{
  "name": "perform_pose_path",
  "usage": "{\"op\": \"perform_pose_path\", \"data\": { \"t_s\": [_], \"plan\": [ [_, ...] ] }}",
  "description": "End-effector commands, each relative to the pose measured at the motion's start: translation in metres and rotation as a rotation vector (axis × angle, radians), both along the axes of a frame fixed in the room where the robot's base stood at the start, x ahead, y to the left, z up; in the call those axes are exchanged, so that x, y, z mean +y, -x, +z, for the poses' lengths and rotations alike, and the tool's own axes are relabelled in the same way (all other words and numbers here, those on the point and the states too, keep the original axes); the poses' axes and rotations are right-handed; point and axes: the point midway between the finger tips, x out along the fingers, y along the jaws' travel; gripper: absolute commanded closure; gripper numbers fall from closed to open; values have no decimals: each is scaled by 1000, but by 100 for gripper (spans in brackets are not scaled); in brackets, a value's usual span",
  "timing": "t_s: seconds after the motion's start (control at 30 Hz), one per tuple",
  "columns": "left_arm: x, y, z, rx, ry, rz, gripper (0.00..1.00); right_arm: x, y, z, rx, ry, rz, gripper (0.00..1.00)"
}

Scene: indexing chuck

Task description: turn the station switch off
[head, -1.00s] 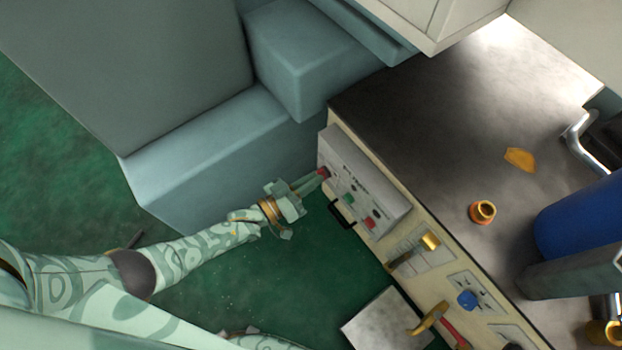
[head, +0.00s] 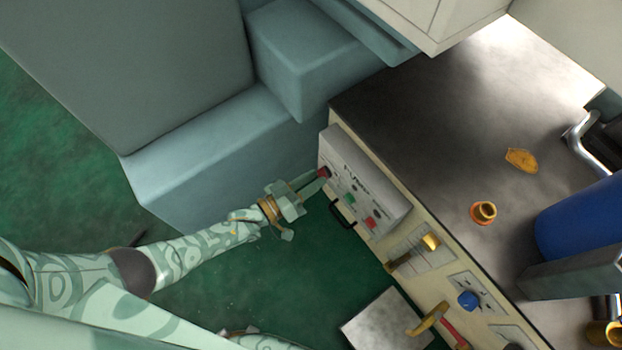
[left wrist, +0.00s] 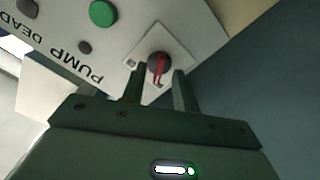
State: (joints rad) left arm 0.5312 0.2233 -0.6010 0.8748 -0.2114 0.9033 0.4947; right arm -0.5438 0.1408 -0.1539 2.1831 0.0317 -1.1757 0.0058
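The station switch is a dark round knob with a red bar, on a pale square plate; it shows in the left wrist view (left wrist: 159,66) and at the near-left end of the control box (head: 389,203) in the head view (head: 324,172). In the left wrist view the red bar runs roughly up and down, towards a small mark at the plate's lower edge. My left gripper (head: 311,181) is at the switch; its two fingers (left wrist: 161,88) are apart, one to each side of the knob's lower part. Whether they touch it is unclear.
The box also carries a green button (left wrist: 103,13) and small dark knobs. A black handle (head: 342,214) sits below it. Further along the front are a yellow lever (head: 430,242) and blue knob (head: 467,299). A blue-grey cabinet (head: 215,150) stands close to my left forearm.

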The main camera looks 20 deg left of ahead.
Motion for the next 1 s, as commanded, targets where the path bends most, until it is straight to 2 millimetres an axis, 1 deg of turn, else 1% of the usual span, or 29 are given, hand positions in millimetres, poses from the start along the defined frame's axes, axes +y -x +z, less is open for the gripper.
{"op": "perform_pose_path", "data": {
  "t_s": [0.3, 0.37, 0.47, 0.57, 0.63, 0.73, 0.83, 0.9, 1.0],
  "plan": [
    [0, 0, 1, -3, 1, -1, 70, 0, -1, 1, -2, 0, 0, 64],
    [2, 3, 1, -2, 0, 0, 70, 0, -1, 2, -4, 1, 1, 64],
    [8, 13, 3, -3, 1, -1, 70, -2, 0, 6, 0, 9, 3, 64],
    [21, 31, 4, -3, -2, 0, 70, -10, 9, 4, 37, 41, 13, 64],
    [32, 47, 5, -2, -2, 1, 70, -24, 17, 0, 78, 85, 24, 64],
    [48, 71, 4, -1, -2, 1, 70, -33, 26, -1, 114, 116, 32, 64],
    [62, 93, 3, 0, -2, 0, 70, -39, 32, -1, 142, 139, 37, 64],
    [71, 107, 2, 0, -2, 0, 70, -38, 39, -9, 153, 130, 33, 64],
    [81, 121, 1, 0, 0, 1, 70, -37, 45, -16, 161, 121, 28, 64]
  ]
}}
